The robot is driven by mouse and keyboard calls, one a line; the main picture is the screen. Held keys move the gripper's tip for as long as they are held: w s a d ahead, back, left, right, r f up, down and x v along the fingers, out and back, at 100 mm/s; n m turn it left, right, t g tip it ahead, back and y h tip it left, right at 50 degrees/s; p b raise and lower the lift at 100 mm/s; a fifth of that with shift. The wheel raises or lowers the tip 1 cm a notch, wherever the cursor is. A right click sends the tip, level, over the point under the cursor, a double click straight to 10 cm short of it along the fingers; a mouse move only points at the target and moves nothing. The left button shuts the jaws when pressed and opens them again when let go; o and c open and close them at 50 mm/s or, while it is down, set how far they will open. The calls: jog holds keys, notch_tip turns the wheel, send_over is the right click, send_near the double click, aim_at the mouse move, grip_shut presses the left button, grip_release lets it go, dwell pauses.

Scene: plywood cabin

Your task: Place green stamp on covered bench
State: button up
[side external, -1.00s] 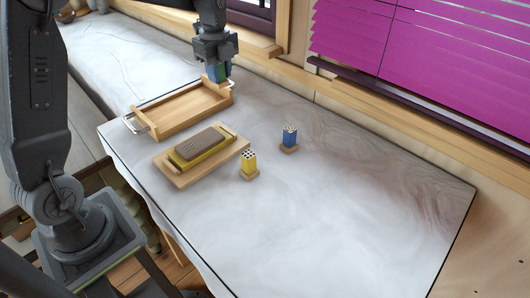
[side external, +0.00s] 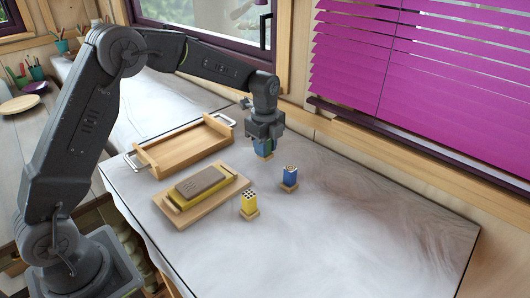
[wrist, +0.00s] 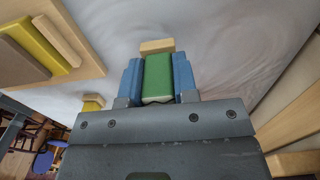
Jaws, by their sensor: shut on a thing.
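The green stamp (wrist: 158,78) is held upright between the blue finger pads of my gripper (wrist: 158,80) in the wrist view. Its pale wooden base (wrist: 157,46) sticks out beyond the fingertips. In the side view my gripper (side external: 263,146) is shut on it over the pale covered bench (side external: 350,225), to the right of the wooden tray. The stamp's base (side external: 265,156) is low, close to the bench cloth. I cannot tell whether it touches.
A blue stamp (side external: 290,176) and a yellow stamp (side external: 249,203) stand upright on the bench nearby. The empty wooden tray (side external: 160,163) is to the left, with a board (side external: 205,207) bearing a yellow-and-brown block in front. The bench's right side is clear.

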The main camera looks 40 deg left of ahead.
jog(key=shift+f, duration=1.1)
jog(key=shift+f, duration=0.15)
jog(key=o, duration=0.8)
